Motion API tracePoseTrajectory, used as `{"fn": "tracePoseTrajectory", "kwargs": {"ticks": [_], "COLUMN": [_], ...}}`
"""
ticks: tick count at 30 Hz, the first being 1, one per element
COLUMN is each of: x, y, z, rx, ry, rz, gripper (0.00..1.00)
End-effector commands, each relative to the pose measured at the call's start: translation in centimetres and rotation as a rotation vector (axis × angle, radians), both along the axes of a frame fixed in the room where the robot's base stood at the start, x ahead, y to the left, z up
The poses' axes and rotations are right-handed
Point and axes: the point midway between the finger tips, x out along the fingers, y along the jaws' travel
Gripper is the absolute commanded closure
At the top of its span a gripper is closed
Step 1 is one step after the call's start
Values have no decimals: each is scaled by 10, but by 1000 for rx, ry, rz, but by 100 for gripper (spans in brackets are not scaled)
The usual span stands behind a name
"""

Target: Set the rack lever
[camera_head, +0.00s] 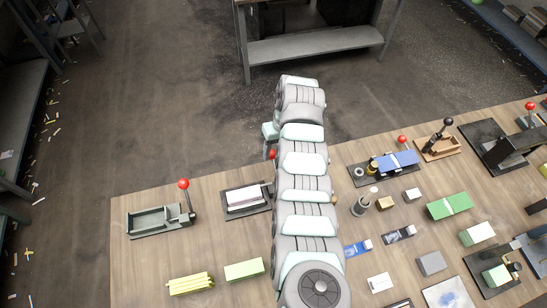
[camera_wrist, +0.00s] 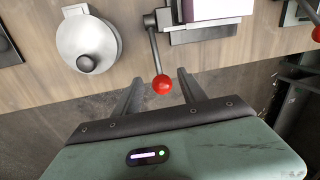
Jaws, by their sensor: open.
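A lever with a red ball knob (camera_wrist: 162,85) and a thin grey rod (camera_wrist: 154,48) stands at a metal holder (camera_wrist: 205,32) with a pale block (camera_wrist: 215,8) in it, in the wrist view. My gripper (camera_wrist: 160,82) is open, with one finger on each side of the red knob. I see a gap on both sides; depth is hard to judge. In the head view a red knob (camera_head: 271,153) peeks out left of my arm, near the far table edge. My arm hides the rest of that lever and my fingers there.
A round grey fixture with a top knob (camera_wrist: 87,50) is close by on the wooden table. A green-grey fixture (camera_head: 150,222) with its own red-knobbed lever stands left. Blocks and several other fixtures crowd the table's right side.

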Motion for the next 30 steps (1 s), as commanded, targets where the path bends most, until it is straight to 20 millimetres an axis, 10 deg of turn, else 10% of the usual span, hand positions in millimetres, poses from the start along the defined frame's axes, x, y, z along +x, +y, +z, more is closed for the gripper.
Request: {"fn": "tracePoseTrajectory", "kwargs": {"ticks": [10,23,30], "x": [-3,-2,-2], "y": [8,9,9], "z": [-44,-50,-50], "rx": [1,0,0], "ry": [1,-4,-4], "rz": [1,-1,-1], "gripper": [51,51,70]}}
